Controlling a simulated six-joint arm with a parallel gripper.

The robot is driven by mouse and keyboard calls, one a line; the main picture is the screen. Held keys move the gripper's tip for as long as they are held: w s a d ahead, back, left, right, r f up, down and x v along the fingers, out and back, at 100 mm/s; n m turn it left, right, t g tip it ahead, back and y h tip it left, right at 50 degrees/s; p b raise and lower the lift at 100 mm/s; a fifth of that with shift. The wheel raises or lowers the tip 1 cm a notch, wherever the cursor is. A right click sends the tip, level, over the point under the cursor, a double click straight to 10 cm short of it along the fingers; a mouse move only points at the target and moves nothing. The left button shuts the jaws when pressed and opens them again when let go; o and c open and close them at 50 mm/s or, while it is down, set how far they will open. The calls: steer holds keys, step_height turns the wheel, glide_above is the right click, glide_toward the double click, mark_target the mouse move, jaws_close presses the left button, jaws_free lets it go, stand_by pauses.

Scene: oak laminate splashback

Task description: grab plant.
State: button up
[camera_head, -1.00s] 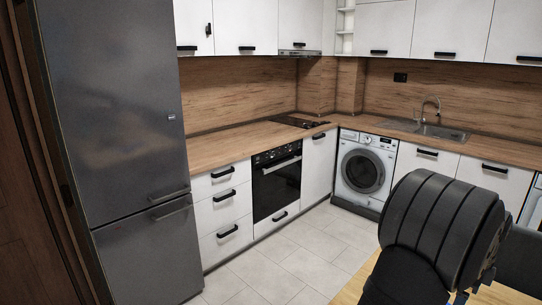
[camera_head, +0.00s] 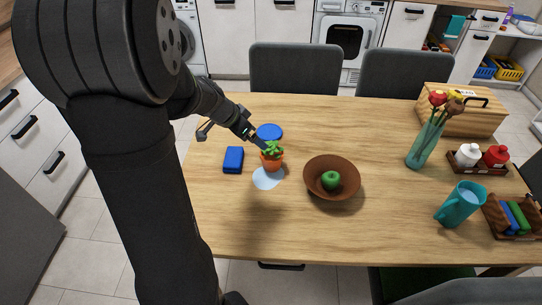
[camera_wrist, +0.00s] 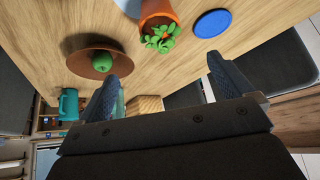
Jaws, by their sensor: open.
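The plant (camera_head: 272,160) is a small orange pot with green leaves, standing on the table next to a pale blue round patch (camera_head: 268,178). In the wrist view the plant (camera_wrist: 160,22) shows at the top centre, its leaves towards my gripper. My gripper (camera_head: 257,140) is just above and left of the plant in the head view. In the wrist view my gripper (camera_wrist: 167,60) has its two fingers spread wide with nothing between them. The plant lies beyond the fingertips. Whether a finger touches the leaves is unclear.
A brown bowl (camera_head: 318,188) with a green apple (camera_head: 331,180) stands right of the plant. A blue box (camera_head: 233,160) lies to its left and a blue disc (camera_head: 269,132) behind it. A vase (camera_head: 422,150) and teal pitcher (camera_head: 459,205) stand further right. The table front is clear.

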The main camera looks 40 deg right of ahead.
mark_target(272, 153)
steer(key=x, duration=1.2)
steer(key=shift+w+a+f, duration=0.1)
steer(key=shift+a, duration=0.05)
steer(key=shift+x, duration=2.65)
steer(key=c, duration=1.3)
